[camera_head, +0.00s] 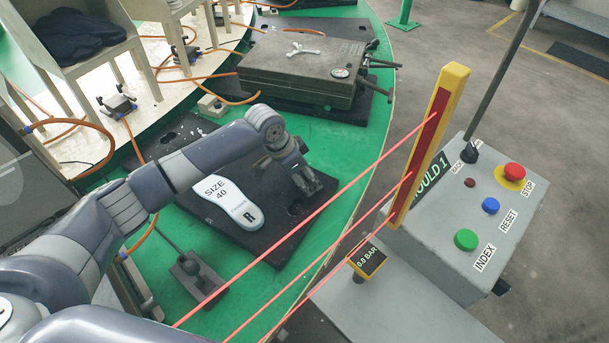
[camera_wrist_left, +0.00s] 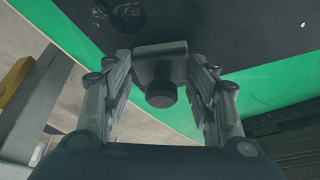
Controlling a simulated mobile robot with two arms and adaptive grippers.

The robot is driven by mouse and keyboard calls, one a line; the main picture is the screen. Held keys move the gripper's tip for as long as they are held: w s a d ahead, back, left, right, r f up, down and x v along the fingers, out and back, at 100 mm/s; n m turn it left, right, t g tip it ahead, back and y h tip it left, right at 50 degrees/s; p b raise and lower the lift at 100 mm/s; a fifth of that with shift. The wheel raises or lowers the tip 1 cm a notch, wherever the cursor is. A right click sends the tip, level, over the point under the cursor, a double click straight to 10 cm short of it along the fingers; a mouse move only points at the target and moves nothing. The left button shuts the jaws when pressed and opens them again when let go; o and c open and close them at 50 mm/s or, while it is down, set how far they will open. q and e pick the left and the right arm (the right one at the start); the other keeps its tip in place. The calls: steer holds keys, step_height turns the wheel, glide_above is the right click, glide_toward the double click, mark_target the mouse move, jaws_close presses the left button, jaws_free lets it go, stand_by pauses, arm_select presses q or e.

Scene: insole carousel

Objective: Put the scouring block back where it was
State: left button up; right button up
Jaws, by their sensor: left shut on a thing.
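The scouring block (camera_wrist_left: 160,62), dark grey with a round knob, sits between the fingers of my left gripper (camera_wrist_left: 160,78) in the left wrist view. The fingers are shut on it from both sides. In the head view my left gripper (camera_head: 307,181) is low over the right part of a black plate (camera_head: 285,230), beside the white insole (camera_head: 216,188) marked SIZE 40 and R. The block is dark and hard to make out there. I cannot tell whether it touches the plate. My right gripper is not in view.
The green carousel top (camera_head: 335,150) has a closed grey mould (camera_head: 300,68) at the back. Red beams run to a yellow post (camera_head: 447,85) at the right. Beyond stands a console (camera_head: 455,235) with buttons. A small dark stand (camera_head: 196,278) is in front.

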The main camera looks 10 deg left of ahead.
arm_select(q)
steer(key=o, duration=1.1)
steer(key=shift+f, duration=0.1)
steer(key=v, duration=1.2)
